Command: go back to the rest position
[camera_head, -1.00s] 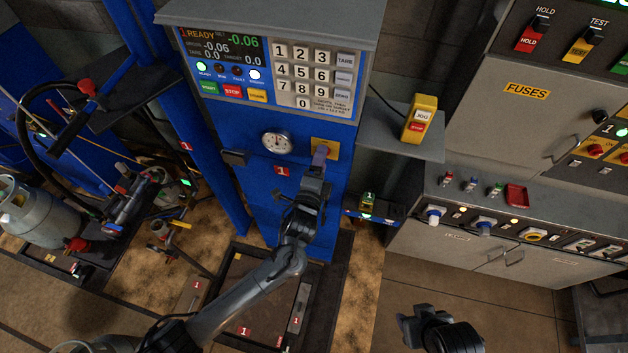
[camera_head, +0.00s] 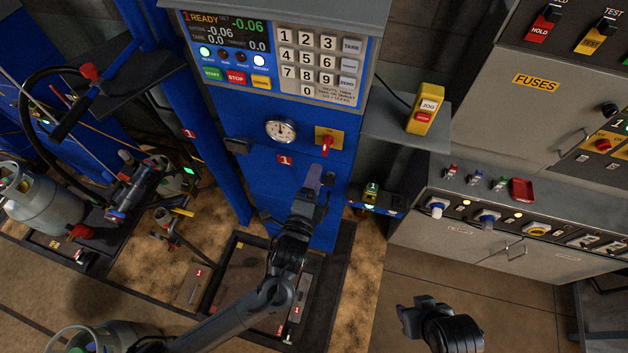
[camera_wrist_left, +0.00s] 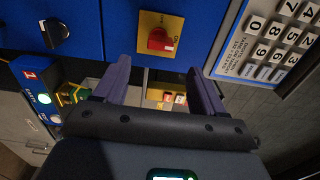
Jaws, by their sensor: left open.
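My left gripper (camera_head: 316,172) is open and empty in front of the blue scales column (camera_head: 270,195). It is below the red rotary switch (camera_head: 327,145) on its yellow plate and apart from it. In the left wrist view the two purple-grey fingers (camera_wrist_left: 158,80) stand wide apart, with the red switch (camera_wrist_left: 160,40) beyond them and nothing between them. My right gripper (camera_head: 408,315) hangs low at the right over the floor, away from the panels. Its fingers are too dark and small to tell open from shut.
A yellow jog box (camera_head: 426,108) sits on a shelf at the right, near a grey fuse cabinet (camera_head: 470,220). Gas cylinders (camera_head: 45,200) stand at the left. Floor around my right gripper is clear.

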